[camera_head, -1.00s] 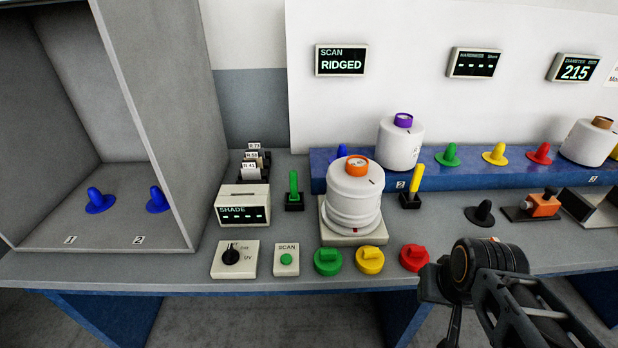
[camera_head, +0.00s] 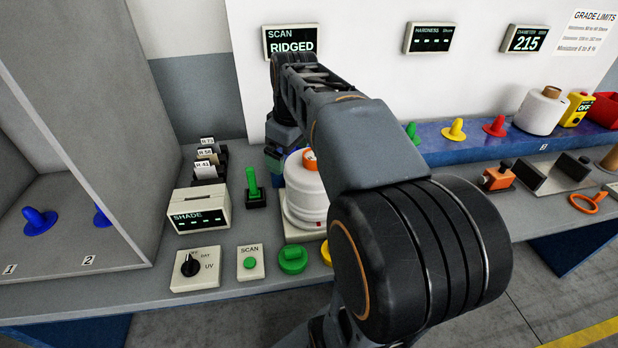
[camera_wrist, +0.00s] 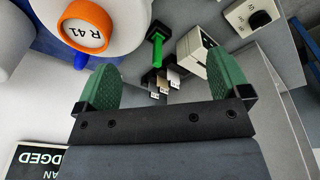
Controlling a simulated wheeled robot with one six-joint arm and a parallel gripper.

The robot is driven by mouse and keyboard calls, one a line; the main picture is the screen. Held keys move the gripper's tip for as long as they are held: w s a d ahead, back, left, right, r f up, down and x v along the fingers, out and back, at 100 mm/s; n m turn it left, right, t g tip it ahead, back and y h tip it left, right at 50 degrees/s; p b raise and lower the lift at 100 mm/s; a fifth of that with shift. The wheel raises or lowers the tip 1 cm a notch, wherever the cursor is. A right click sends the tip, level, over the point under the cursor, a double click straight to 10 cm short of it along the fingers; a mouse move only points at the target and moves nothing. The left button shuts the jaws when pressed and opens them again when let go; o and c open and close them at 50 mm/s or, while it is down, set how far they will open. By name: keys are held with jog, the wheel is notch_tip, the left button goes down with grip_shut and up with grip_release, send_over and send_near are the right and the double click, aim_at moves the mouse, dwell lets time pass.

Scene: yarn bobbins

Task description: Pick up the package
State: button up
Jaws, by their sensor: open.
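The white yarn package (camera_head: 303,192) with an orange top stands upright on a pale stand behind the green and yellow knobs, partly covered by my arm.
A green lever (camera_head: 253,186), shade box (camera_head: 200,209) and upright cards (camera_head: 207,160) stand left of the package. A grey cabinet (camera_head: 95,130) is farther left. A blue shelf (camera_head: 460,140) with colored pegs and another white package (camera_head: 541,111) runs right. The scan display (camera_head: 290,42) reads RIDGED.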

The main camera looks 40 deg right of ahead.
aim_at(314, 180)
jog(key=w+d+r+n+p, duration=0.15)
jog(key=d+r+n, duration=0.35)
jog(key=d, duration=0.5)
jog(key=shift+m+g+y, duration=0.4)
jog(key=shift+m, duration=0.2)
jog(key=f, duration=0.2)
jog(key=w+f, duration=0.1)
jog(key=f, duration=0.2)
jog(key=shift+f+b, duration=0.1)
jog(key=shift+b, duration=0.3)
jog(key=shift+w+a+f+p, duration=0.15)
jog(key=shift+f, duration=1.55)
jog(key=shift+w+a+f+p, duration=0.1)
jog(key=shift+w+f+p, duration=0.05)
jog(key=shift+f, duration=1.5)
grip_shut()
jog(key=shift+r, duration=0.15)
